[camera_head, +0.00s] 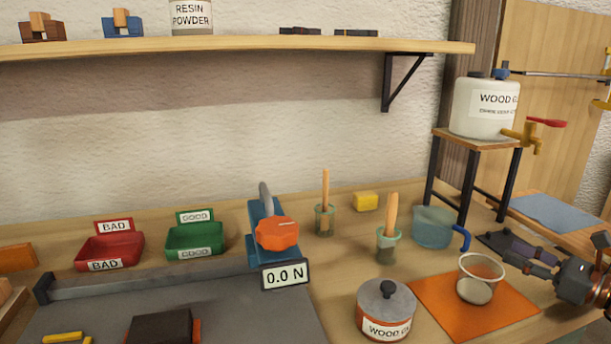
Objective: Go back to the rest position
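My gripper (508,252) is at the right edge, its wrist partly cut off by the frame. Its dark fingers point left, spread apart, with nothing visible between them. The lower finger ends beside the rim of a clear cup (474,291); whether they touch I cannot tell. The cup stands on an orange mat (432,298) and has pale contents at its bottom.
A lidded wood glue pot (386,312), a clear jug (433,228) and brush jars (388,247) stand left of my gripper. A glue tank (484,108) sits on a stand behind. Red (110,248) and green (194,240) trays are far left.

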